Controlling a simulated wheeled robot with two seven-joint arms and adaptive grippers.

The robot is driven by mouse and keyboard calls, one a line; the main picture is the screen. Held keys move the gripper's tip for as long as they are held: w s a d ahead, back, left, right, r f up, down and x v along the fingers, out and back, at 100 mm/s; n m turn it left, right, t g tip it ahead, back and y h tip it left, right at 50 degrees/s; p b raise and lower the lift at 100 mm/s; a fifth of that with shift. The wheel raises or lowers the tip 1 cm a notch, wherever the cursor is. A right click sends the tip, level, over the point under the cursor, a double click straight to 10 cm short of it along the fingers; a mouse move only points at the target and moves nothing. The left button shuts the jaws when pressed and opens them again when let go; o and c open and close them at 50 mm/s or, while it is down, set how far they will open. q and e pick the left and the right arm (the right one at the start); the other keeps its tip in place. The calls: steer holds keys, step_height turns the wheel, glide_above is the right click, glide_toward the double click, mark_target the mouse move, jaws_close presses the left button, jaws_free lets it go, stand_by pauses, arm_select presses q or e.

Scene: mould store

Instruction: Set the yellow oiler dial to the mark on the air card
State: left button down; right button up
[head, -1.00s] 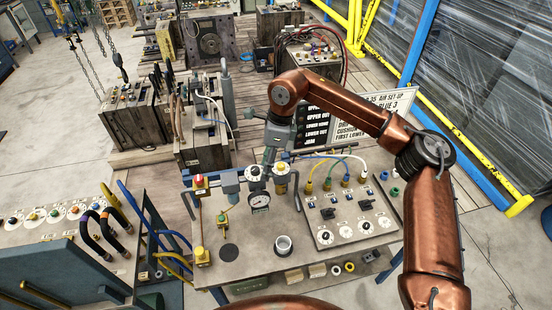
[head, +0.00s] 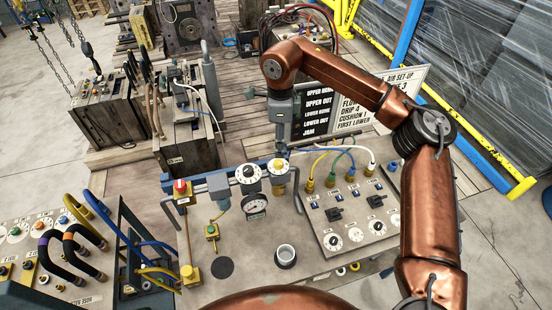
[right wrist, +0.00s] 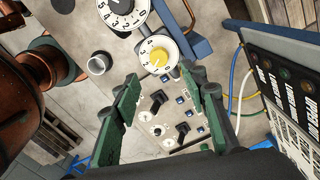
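The yellow oiler dial (head: 278,166) has a yellow knob on a white numbered face, at the back of the grey bench panel. It shows larger in the right wrist view (right wrist: 159,57); I cannot read its setting. My right gripper (head: 282,150) is just above and behind the dial in the head view. In the right wrist view my right gripper (right wrist: 160,75) is open and empty, its green-padded fingers spread, with the dial just beyond the tips. The white air card (head: 395,88) stands behind the bench; its lines include "DRIP 4". My left gripper is not in view.
A black-and-white dial (head: 248,173) sits close left of the yellow one, with a pressure gauge (head: 255,205) below. A switch panel (head: 350,215) with coloured hoses is to the right. A red-capped post (head: 181,190) stands left. A black board (head: 312,113) stands behind the bench.

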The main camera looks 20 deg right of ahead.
mark_target(278, 162)
steer(key=f, duration=0.7)
steer(key=shift+a+f, duration=0.2)
steer(key=shift+f, duration=0.15)
jaws_close()
